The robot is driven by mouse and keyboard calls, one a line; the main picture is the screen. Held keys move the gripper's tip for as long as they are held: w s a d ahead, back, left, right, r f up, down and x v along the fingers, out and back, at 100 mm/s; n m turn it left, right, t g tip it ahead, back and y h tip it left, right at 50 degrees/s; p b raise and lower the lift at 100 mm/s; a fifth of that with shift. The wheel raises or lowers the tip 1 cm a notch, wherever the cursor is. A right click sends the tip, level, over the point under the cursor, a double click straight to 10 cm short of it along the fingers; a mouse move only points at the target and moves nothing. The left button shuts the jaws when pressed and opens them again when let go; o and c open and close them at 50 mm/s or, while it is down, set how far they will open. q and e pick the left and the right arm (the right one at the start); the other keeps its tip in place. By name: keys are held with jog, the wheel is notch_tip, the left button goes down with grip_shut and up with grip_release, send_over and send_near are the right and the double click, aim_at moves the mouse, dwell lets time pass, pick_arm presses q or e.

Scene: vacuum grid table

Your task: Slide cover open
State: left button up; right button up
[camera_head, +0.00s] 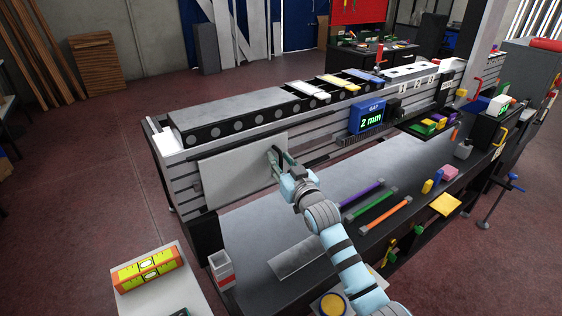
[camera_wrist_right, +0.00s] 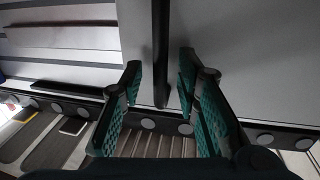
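The cover is a flat pale grey panel (camera_head: 235,172) standing upright against the slatted front of the long grid table. It fills much of the right wrist view (camera_wrist_right: 245,60). A dark bar-shaped handle (camera_wrist_right: 160,45) stands out near one edge of the panel. My right gripper (camera_head: 277,157) is at this handle end of the panel. In the right wrist view its teal-padded fingers (camera_wrist_right: 160,78) are apart, one on each side of the handle, with gaps visible on both sides. My left gripper is in neither view.
Uncovered slatted front (camera_head: 318,150) lies right of the panel, with a blue gauge reading 2 mm (camera_head: 372,117) farther along. A dark workbench (camera_head: 250,225) with purple, green and orange bars lies in front.

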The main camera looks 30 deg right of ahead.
jog(key=shift+r, duration=0.1)
jog(key=shift+w, duration=0.1)
grip_shut()
jog(key=w+d+b, duration=0.2)
jog(key=d+b, duration=1.1)
jog(key=d, duration=0.3)
jog(key=shift+w+d, duration=0.15)
jog(key=shift+d, duration=0.05)
